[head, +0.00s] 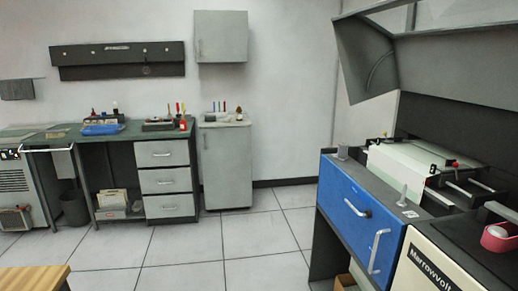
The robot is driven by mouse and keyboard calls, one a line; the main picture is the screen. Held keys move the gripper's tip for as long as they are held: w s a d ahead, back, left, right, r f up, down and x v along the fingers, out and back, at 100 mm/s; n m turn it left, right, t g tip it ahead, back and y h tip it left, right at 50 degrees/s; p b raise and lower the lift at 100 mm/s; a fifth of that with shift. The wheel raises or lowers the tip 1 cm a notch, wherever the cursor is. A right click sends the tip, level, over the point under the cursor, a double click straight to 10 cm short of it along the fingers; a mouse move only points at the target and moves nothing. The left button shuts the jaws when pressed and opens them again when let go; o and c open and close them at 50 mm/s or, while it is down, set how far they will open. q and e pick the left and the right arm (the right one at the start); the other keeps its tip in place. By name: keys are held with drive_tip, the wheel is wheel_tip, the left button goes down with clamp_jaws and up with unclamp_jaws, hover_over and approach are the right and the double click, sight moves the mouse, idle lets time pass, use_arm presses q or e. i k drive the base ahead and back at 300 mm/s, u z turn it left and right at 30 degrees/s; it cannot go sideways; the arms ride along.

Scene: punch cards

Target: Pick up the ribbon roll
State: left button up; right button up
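I cannot pick out a ribbon roll with certainty. A small pinkish-red rounded object (497,238) sits at the right edge, on top of the machine with the "Marrowvolt" label (432,270). It is too small to tell whether it is a roll. Small items on the far green-topped desk (62,139) are also too small to name surely. Neither of my grippers shows in the head view.
A dark machine with a blue front panel (340,205) and handles fills the right. A grey cabinet (226,166) and a drawer unit (165,181) stand along the back wall. A wooden surface (35,279) is at bottom left. The tiled floor (235,250) between is clear.

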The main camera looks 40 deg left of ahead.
sight(342, 150)
drive_tip(key=u, duration=0.35)
drive_tip(key=k, duration=0.35)
drive_tip(key=u, duration=0.45)
drive_tip(key=i, duration=0.5)
